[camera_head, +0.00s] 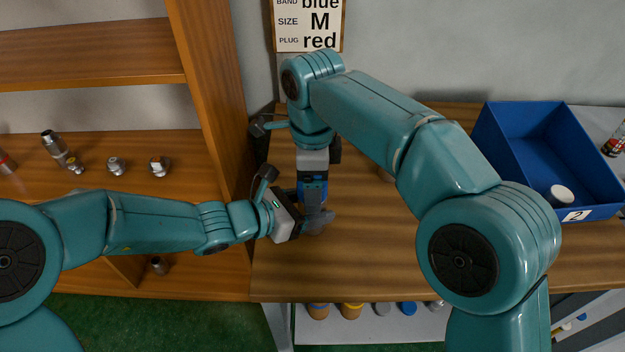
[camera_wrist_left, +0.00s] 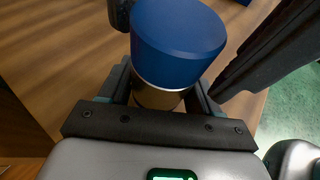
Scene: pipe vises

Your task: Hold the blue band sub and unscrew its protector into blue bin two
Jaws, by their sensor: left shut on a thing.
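The blue band sub (camera_head: 309,192) is at the left part of the wooden bench, mostly hidden by my two grippers. In the left wrist view its blue cylindrical end (camera_wrist_left: 178,42) stands up, with a pale ring and a brownish part below. My left gripper (camera_wrist_left: 160,98) is shut on it beneath the blue end; in the head view this gripper (camera_head: 312,220) comes in from the left. My right gripper (camera_head: 313,178) is over the blue part from above; its jaws are not clear. Blue bin two (camera_head: 590,214) stands at the right with a white cap-like piece (camera_head: 560,196) inside.
A card (camera_head: 308,24) on the wall reads band blue, size M, plug red. A wooden shelf (camera_head: 90,71) at the left holds several metal fittings. Caps sit on a lower white shelf (camera_head: 330,332). The bench (camera_head: 375,270) is bare at its front middle.

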